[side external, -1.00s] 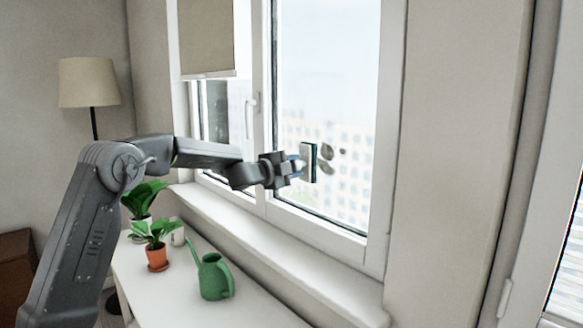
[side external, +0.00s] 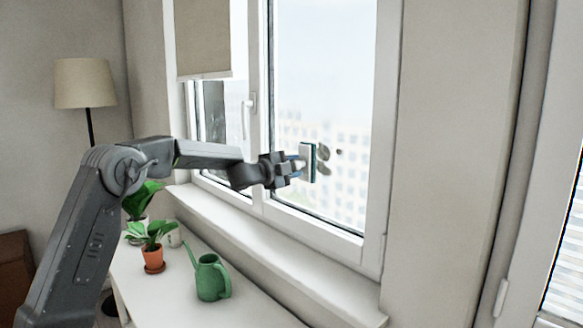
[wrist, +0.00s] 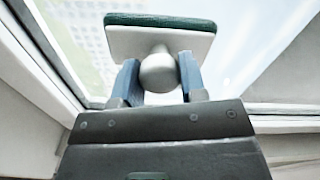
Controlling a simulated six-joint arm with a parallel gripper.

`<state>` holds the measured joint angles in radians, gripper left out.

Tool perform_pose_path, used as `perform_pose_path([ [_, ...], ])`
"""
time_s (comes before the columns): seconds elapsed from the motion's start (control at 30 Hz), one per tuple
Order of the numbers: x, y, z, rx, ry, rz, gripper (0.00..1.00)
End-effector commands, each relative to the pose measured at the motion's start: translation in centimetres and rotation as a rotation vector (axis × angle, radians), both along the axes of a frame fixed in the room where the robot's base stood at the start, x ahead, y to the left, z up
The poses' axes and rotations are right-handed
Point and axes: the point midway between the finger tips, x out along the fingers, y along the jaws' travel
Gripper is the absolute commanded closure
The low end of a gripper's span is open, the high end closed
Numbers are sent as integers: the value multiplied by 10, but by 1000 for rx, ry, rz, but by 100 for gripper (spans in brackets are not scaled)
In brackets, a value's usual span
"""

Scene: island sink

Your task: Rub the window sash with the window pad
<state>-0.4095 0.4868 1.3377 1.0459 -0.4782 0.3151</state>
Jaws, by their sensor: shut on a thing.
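The window pad (side external: 307,163) is a pale plate with a dark green face turned towards the glass. In the wrist view the pad (wrist: 160,38) shows its pale back and a round grey knob. My gripper (side external: 296,167) is shut on this knob, with its blue fingers on either side (wrist: 158,75). The window sash (side external: 330,110) is white-framed with a large pane. A few dark grey smudges (side external: 324,153) show on the pane just right of the pad; the pad may hide more. I cannot tell whether the pad touches the glass.
A white sill (side external: 270,245) runs below the window. On the white surface below stand a green watering can (side external: 210,279), a potted plant in terracotta (side external: 153,258) and another plant behind it. A blind (side external: 202,38) covers the upper left pane. A lamp (side external: 85,84) stands at the left.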

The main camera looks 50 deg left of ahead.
Motion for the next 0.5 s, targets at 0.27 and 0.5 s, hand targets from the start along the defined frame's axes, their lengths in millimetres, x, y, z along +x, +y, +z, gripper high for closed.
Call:
perform_pose_path([
  [0.27,6,0,0,-1,0,0,80],
  [0.5,8,-1,0,0,-1,0,80],
])
